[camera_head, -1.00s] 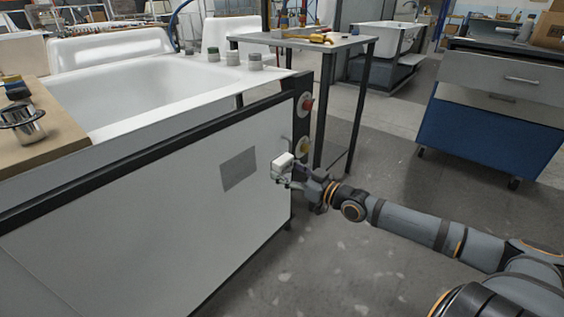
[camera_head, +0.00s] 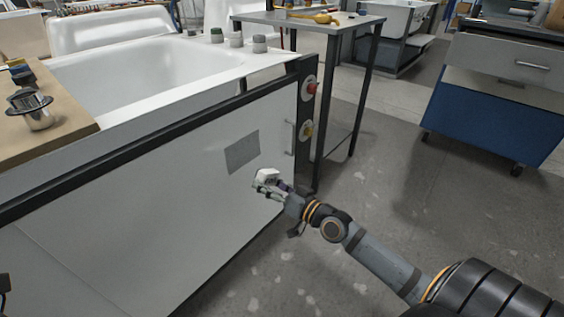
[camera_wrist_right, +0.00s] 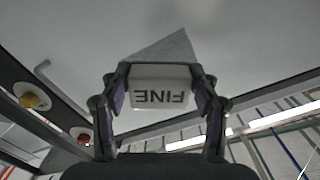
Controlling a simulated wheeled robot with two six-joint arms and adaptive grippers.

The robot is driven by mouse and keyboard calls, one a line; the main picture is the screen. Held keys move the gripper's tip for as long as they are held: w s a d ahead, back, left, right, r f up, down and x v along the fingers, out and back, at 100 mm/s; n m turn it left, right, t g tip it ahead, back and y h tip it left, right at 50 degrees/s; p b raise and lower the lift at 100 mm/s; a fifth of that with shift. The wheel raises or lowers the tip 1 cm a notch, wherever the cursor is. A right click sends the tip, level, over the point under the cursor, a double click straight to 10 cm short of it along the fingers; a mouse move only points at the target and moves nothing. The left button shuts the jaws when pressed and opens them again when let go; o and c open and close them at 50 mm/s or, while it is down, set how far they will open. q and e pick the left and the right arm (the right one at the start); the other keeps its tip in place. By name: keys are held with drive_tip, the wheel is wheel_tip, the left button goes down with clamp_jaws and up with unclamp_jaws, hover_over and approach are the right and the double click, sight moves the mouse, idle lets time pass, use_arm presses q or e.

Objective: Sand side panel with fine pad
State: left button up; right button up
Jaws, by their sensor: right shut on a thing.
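The white side panel (camera_head: 130,225) of the tub unit faces me, with a grey rectangular patch (camera_head: 242,152) toward its right end. My right gripper (camera_head: 267,187) is shut on a white block, the fine pad (camera_head: 267,175), in front of the panel, just below and right of the patch. In the right wrist view the pad (camera_wrist_right: 160,88) reads FINE, upside down, between the two fingers; the patch (camera_wrist_right: 172,48) shows partly behind it. I cannot tell whether the pad touches the panel. A dark piece at the lower left edge may be my left gripper (camera_head: 3,290).
A red button (camera_head: 311,88) and a yellow one (camera_head: 307,131) sit on the unit's dark end post, near a handle (camera_head: 290,138). A metal table (camera_head: 340,24) stands behind. Several small pots line the tub rim (camera_head: 205,67). A blue cabinet (camera_head: 485,120) is at right; floor between is clear.

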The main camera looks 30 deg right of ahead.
sight(233, 168)
drive_tip(key=s+a+r+m, duration=0.1)
drive_tip(key=a+m, duration=0.2)
drive_tip(key=a, duration=0.3)
drive_tip(key=shift+p+x, duration=0.35)
drive_tip(key=shift+x, duration=2.55)
drive_tip(key=shift+a+r, duration=0.1)
drive_tip(key=shift+x, duration=0.95)
drive_tip(key=shift+w+d+b, duration=0.2)
drive_tip(key=shift+d+b, duration=0.1)
drive_tip(key=shift+d, duration=0.4)
drive_tip(key=shift+w+d+b, duration=0.2)
drive_tip(key=shift+d+b, duration=0.1)
drive_tip(key=shift+d, duration=0.35)
drive_tip(key=shift+w+d, duration=0.15)
drive_tip(key=shift+d, duration=0.2)
